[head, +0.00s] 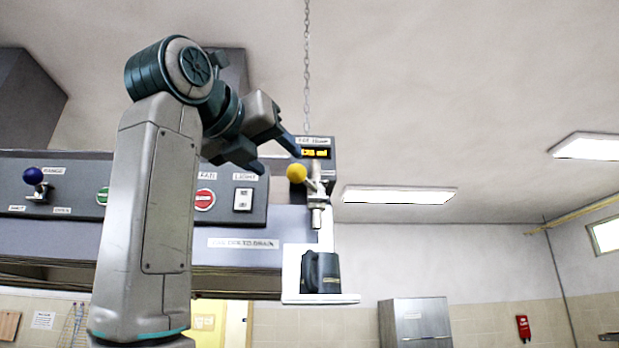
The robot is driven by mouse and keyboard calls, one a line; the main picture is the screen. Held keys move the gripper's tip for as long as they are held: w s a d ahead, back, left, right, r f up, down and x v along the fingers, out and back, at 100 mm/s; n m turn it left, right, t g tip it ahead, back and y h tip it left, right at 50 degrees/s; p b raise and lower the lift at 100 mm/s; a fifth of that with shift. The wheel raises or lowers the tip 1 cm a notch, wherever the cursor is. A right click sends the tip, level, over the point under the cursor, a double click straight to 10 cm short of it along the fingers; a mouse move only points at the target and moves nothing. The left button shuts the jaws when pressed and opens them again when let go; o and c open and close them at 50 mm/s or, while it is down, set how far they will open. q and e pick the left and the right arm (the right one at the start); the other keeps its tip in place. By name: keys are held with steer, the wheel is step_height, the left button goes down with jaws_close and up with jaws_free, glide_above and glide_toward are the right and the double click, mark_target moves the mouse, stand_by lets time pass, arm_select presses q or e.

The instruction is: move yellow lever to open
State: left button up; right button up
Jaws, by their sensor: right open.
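The yellow lever (297,173) shows as a yellow ball knob on a metal tap-like fitting (317,190), below a box with a lit amber display (315,153). My right gripper (281,163) is open, its two fingers apart and pointing toward the knob from the upper left. The knob appears just beyond the fingertips, with nothing between the fingers. I cannot tell the depth gap or whether a fingertip touches it. My left gripper is not in view.
A dark mug (321,272) stands on a white shelf (320,298) below the fitting. A grey panel on the left carries a blue-knobbed lever (33,176), a red button (204,199) and a light switch (243,199). A chain (307,70) hangs above. The right side is open.

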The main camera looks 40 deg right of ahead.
mark_target(302, 178)
steer(key=p+x, duration=0.1)
steer(key=x, duration=0.2)
steer(key=p+x, duration=0.2)
steer(key=x, duration=0.1)
steer(key=p+x, duration=0.1)
steer(key=x, duration=0.2)
steer(key=shift+w+d+r+p, duration=0.15)
steer(key=shift+d+r+p, duration=0.1)
steer(key=shift+d+p, duration=0.15)
steer(key=shift+w+d, duration=0.1)
steer(key=shift+w, duration=0.1)
steer(key=shift+c, duration=0.2)
jaws_close()
